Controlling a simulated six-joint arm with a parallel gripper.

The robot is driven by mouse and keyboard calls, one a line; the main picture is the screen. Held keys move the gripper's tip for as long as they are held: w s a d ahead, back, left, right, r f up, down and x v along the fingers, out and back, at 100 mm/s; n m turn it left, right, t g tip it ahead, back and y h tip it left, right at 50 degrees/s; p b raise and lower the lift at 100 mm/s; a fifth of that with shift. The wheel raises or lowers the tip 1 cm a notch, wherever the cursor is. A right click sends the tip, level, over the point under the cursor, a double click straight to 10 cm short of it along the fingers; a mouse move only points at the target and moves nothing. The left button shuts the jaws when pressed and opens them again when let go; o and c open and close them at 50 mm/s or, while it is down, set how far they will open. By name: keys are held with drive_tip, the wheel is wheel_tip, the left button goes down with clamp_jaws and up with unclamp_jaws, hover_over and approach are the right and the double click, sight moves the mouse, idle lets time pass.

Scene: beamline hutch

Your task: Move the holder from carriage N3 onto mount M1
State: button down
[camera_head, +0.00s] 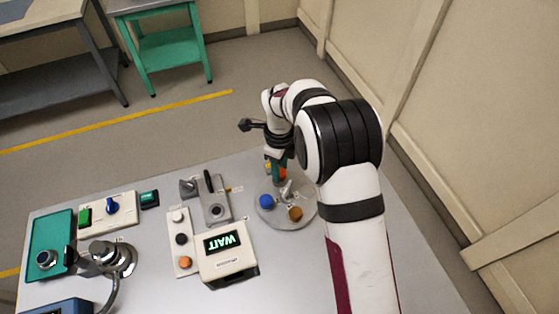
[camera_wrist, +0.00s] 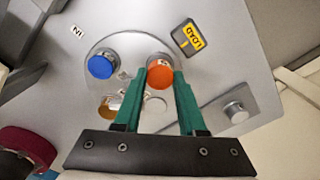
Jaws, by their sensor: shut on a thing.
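My gripper (camera_head: 277,166) has green fingers and is at the far side of a round grey turntable (camera_head: 270,220). In the wrist view my gripper (camera_wrist: 162,78) is shut on a holder with an orange top (camera_wrist: 159,76), which appears to be still at the turntable. A blue-topped holder (camera_head: 266,202) and a brown-orange one (camera_head: 295,214) sit on the same turntable. A grey block with a black lever (camera_head: 216,209) stands left of the turntable; I cannot tell if it is mount M1. No N3 or M1 label is readable.
A yellow LOAD label (camera_wrist: 188,38) and an N1 label (camera_wrist: 77,31) lie near the turntable. A box with a screen reading WAIT (camera_head: 226,252), a button strip (camera_head: 180,242) and a round metal device (camera_head: 108,255) stand to the left. My arm covers the table's right side.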

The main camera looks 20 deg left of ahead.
drive_tip(key=shift+f, duration=0.8)
idle(0.6)
drive_tip(key=shift+c, duration=2)
unclamp_jaws()
wheel_tip(320, 180, up, 16)
drive_tip(key=s+d+r+n, duration=0.2)
drive_tip(key=d+r, duration=0.1)
drive_tip(key=d, duration=0.3)
drive_tip(key=s+d+r+n, duration=0.2)
drive_tip(key=d, duration=0.5)
drive_tip(key=s+d+f+n+y, duration=0.1)
drive_tip(key=s+d+n, duration=0.3)
drive_tip(key=s, duration=0.6)
drive_tip(key=s+d+f+n, duration=0.1)
drive_tip(key=s+d+n, duration=0.3)
drive_tip(key=s+d, duration=0.5)
drive_tip(key=shift+s+f+y, duration=0.35)
drive_tip(key=shift+s+y, duration=0.05)
drive_tip(key=shift+s, duration=0.3)
